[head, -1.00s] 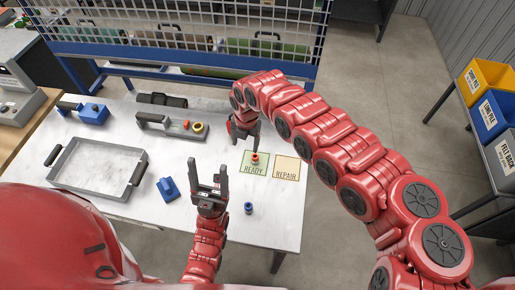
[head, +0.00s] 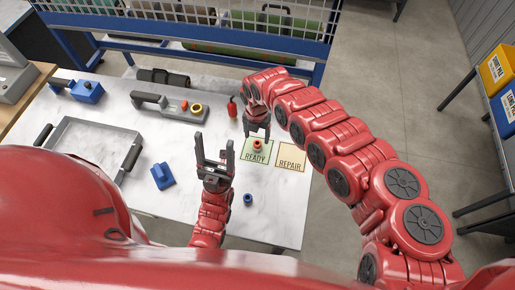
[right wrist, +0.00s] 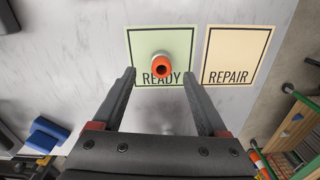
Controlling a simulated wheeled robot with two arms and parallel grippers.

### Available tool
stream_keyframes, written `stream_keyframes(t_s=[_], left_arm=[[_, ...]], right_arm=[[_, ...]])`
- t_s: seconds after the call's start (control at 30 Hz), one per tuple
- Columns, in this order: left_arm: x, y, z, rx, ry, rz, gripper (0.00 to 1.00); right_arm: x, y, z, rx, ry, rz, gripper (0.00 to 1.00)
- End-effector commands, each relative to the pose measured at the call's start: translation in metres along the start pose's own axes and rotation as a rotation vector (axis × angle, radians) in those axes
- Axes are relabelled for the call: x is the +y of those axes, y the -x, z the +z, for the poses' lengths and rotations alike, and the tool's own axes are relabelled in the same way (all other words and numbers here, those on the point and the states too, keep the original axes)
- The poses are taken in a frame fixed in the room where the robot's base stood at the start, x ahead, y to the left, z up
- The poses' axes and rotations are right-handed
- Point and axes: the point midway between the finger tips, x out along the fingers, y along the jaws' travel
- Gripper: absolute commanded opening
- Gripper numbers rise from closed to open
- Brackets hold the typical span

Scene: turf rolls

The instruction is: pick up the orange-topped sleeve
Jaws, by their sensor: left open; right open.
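The orange-topped sleeve (head: 257,146) stands upright on the green READY card (head: 248,157). In the right wrist view the sleeve (right wrist: 162,64) shows its orange rim and dark bore, with a pale body below. My right gripper (head: 257,132) is open and empty, just behind the sleeve in the head view. In the right wrist view its fingertips (right wrist: 159,77) lie either side of the sleeve's line, apart from it; the height gap is hard to tell. My left gripper (head: 213,148) is open and empty, left of the READY card.
The cream REPAIR card (head: 291,157) lies right of READY. A blue-topped piece (head: 247,198) stands in front. A blue block (head: 162,176) and grey tray (head: 68,170) are at left. A grey holder with a yellow ring (head: 196,108) and a red item (head: 232,107) are behind.

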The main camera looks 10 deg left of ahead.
Motion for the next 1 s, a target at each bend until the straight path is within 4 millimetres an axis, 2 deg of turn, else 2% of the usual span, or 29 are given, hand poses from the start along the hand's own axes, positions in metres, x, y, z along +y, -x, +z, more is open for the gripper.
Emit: stream_keyframes(t_s=[0.17,0.43,0.7,1.0], left_arm=[[0.0,0.004,0.001,0.0,0.0,0.0,0.67],[0.001,0.025,0.004,0.0,0.0,0.0,0.67],[0.001,0.023,0.004,0.0,0.0,0.0,0.67],[0.001,0.023,0.004,0.0,0.0,0.0,0.67]], right_arm=[[0.001,-0.011,-0.001,0.0,0.002,0.001,0.76],[-0.002,-0.054,0.0,0.001,0.0,0.001,0.76],[-0.003,-0.054,0.0,-0.001,0.001,0.001,0.74],[-0.003,-0.054,0.0,-0.001,0.001,0.001,0.2]])
